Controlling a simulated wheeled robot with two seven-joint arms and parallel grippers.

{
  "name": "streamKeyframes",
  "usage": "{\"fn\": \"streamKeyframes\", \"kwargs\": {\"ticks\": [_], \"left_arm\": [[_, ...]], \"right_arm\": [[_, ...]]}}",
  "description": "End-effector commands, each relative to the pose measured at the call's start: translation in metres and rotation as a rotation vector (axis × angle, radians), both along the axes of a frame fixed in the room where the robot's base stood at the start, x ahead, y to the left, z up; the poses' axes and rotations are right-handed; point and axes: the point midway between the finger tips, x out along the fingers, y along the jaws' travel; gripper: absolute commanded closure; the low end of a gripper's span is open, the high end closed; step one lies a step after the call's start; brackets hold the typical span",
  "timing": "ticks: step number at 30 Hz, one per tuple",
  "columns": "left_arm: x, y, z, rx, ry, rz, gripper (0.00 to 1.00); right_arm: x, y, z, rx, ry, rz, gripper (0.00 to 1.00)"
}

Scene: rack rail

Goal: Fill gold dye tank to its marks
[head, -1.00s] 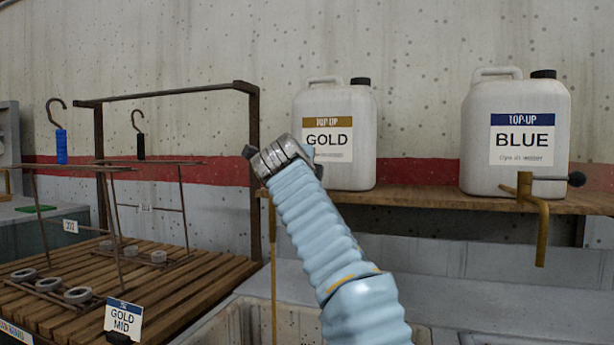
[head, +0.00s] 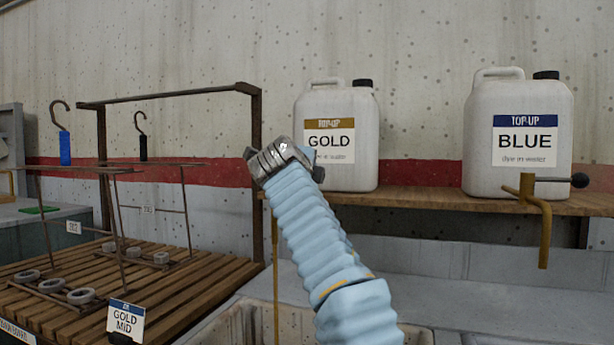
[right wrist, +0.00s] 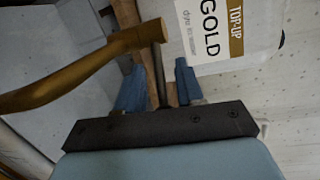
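A white jug labelled TOP-UP GOLD (head: 357,110) stands on the wooden shelf; its label also shows in the right wrist view (right wrist: 215,35). A brass tap (right wrist: 70,78) crosses the right wrist view, and its thin downpipe (head: 276,280) hangs left of my arm in the head view. My right gripper (head: 285,160) is in front of the gold jug's lower left. In the right wrist view its blue fingers (right wrist: 158,86) are apart, with the tap's dark lever (right wrist: 158,72) between them. A pale basin (head: 255,318) lies below, mostly cut off; no fill marks show. My left gripper is out of view.
A white TOP-UP BLUE jug (head: 550,100) with its own brass tap (head: 540,210) stands to the right on the shelf (head: 440,200). At left, a slatted wooden rack (head: 190,290) holds wire frames, several grey rings and a GOLD MID sign (head: 126,318). Two hooks hang behind.

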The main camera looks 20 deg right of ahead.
Motion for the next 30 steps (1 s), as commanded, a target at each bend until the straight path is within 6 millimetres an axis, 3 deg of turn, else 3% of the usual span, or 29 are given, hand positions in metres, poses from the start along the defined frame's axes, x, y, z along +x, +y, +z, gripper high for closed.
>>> {"fn": "streamKeyframes", "kwargs": {"ticks": [5,12,18,24,30], "left_arm": [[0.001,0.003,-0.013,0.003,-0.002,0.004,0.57],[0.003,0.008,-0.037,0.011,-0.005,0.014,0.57],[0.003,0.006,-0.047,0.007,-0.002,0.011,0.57],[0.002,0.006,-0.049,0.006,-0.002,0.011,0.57],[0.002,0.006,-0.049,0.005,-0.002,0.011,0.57]], "right_arm": [[-0.015,0.011,-0.001,0.001,-0.003,0.003,0.63],[-0.063,0.043,0.006,0.001,-0.004,0.004,0.63],[-0.097,0.065,0.014,0.001,-0.002,0.003,0.63],[-0.113,0.074,0.018,0.0,0.0,-0.001,0.63],[-0.114,0.075,0.019,0.0,0.0,-0.002,0.63]]}}
